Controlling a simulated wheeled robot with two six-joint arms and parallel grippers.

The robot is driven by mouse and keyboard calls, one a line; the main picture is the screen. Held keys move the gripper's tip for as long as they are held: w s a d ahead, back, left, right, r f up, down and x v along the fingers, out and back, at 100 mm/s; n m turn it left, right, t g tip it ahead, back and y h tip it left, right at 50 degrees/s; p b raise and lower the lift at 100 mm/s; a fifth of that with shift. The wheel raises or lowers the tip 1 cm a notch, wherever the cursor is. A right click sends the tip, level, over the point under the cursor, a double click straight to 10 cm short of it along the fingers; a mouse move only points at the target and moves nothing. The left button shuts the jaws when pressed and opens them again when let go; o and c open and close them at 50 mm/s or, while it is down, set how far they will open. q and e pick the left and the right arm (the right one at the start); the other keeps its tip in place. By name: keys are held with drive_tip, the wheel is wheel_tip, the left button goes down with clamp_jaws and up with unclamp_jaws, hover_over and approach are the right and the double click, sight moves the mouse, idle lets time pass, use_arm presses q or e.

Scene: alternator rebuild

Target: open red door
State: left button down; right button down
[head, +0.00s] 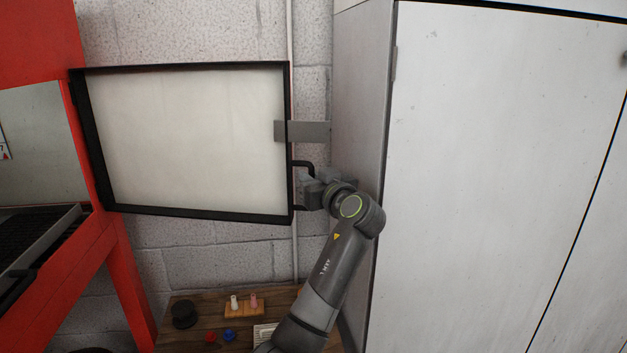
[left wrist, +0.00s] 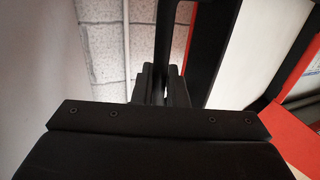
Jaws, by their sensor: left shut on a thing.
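The door is a black-framed panel with a pale pane (head: 190,140), hinged at its left edge on a red cabinet (head: 125,290). It stands swung open, away from the cabinet opening. A black bar handle (head: 303,164) is on its right edge. My left gripper (head: 312,190) is at this handle, shut on it. In the left wrist view the fingers (left wrist: 160,88) close around the dark upright handle bar (left wrist: 164,45). My own wrist hides part of the handle in the head view. My right gripper is not in view.
A tall grey-white cabinet (head: 490,170) stands close to the right of my left gripper. A wooden bench (head: 190,340) below holds a black round part (head: 184,314), a small wooden block (head: 244,309) with pegs, and small red and blue pieces. A block wall (head: 200,35) is behind.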

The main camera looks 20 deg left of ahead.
use_arm(q)
drive_tip(key=shift+w+a+f, duration=0.1)
drive_tip(key=shift+w+a, duration=0.05)
drive_tip(key=shift+w, duration=0.15)
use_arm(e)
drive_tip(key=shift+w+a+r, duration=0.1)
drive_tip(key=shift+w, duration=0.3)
use_arm(q)
drive_tip(key=c, duration=1.8)
unclamp_jaws()
